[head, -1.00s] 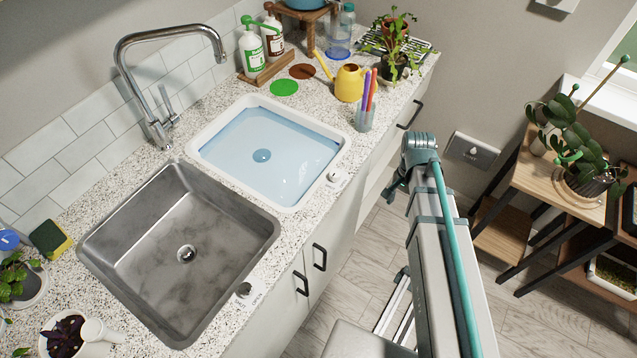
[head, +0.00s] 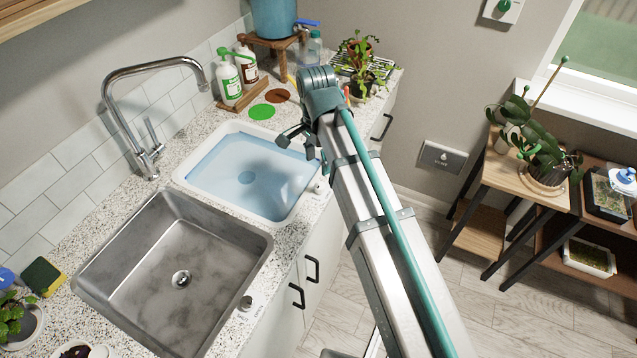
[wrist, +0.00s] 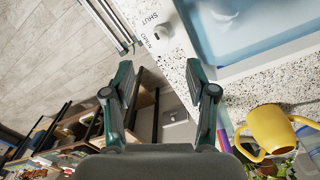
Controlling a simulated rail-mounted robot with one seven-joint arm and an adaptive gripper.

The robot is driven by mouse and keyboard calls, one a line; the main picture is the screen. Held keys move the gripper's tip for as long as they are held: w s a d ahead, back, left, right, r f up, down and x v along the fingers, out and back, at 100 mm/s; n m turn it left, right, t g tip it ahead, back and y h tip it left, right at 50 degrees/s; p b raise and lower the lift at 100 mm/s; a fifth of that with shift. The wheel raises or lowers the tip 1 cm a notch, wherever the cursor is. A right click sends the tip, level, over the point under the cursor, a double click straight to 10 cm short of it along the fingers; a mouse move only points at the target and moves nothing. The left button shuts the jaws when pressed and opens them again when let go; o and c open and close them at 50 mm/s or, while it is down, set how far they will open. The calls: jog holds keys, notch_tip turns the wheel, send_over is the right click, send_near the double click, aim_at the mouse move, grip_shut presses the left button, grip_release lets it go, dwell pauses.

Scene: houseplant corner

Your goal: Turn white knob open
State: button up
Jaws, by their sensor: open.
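The white knob (head: 320,187) sits on the counter at the front right corner of the white, water-filled basin (head: 212,192), partly hidden by my arm in the head view. In the wrist view the knob (wrist: 163,30) shows near the top, beside the printed words SHUT and OPEN. My gripper (head: 302,146) is above the basin's right end. In the wrist view my gripper (wrist: 158,70) has its two fingers apart with nothing between them, and the knob lies beyond the fingertips.
A steel sink (head: 150,262) with its own knob (head: 245,303) is at the front left. A chrome faucet (head: 128,120) stands behind. Plant shelves (head: 520,180) stand at the right.

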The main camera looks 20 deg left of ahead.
aim_at(319, 186)
notch_tip(319, 186, down, 9)
jog(key=shift+s+d+f+p, duration=0.1)
jog(key=shift+d+f+p, duration=0.05)
jog(key=shift+p, duration=0.85)
grip_shut()
